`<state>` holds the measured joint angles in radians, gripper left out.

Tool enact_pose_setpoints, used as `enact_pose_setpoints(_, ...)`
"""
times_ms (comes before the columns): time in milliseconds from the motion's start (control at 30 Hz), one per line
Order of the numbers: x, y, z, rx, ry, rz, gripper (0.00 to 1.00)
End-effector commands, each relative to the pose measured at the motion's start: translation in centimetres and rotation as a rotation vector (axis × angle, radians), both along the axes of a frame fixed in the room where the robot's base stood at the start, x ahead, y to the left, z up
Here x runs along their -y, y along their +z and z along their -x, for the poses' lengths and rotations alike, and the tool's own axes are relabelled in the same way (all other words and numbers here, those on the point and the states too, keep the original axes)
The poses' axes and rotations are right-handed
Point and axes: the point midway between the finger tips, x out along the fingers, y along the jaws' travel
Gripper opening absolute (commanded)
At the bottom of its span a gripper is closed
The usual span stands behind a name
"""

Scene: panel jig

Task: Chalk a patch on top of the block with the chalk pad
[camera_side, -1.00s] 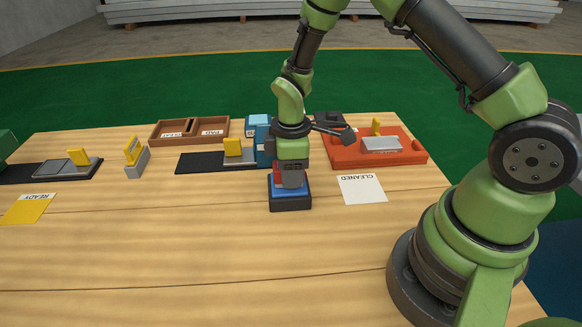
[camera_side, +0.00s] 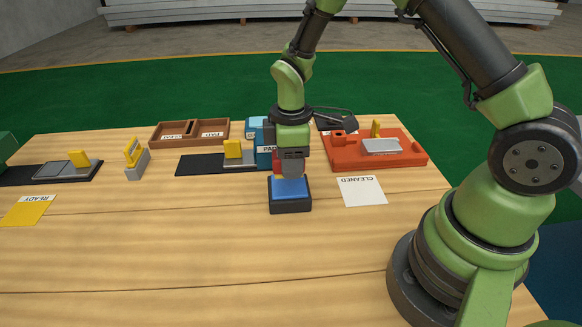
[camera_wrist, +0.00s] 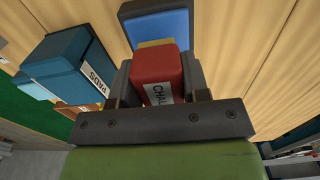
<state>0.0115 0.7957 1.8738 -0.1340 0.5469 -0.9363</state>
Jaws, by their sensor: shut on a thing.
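My gripper (camera_side: 291,168) is shut on the red chalk pad (camera_side: 279,163), which is partly hidden behind the jaw in the side view. In the wrist view the red chalk pad (camera_wrist: 155,68) sits between the two jaws, with a label starting "CHAL" and a yellowish layer at its far end. A blue-topped black tray (camera_side: 290,206) stands just below the pad; its blue face (camera_wrist: 165,28) shows beyond the pad in the wrist view. The pad seems to be just above the blue face, but contact is hard to tell. Which thing is the block is not clear.
A teal PADS box (camera_wrist: 72,68) stands close beside the gripper. An orange-red fixture (camera_side: 345,160) and a white CLEANED card (camera_side: 361,190) are to the right. A grey block with a yellow part (camera_side: 137,164) stands left. The front table is clear.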

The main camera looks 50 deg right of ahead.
Motion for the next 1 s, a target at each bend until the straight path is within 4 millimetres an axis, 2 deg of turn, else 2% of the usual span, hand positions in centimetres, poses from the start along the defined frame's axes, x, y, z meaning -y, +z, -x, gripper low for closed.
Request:
enact_pose_setpoints(433,0.0,3.6,0.0,0.003,0.0,0.0,0.23)
enact_pose_setpoints(1000,0.0,3.9,0.0,0.001,0.0,-0.001,0.23)
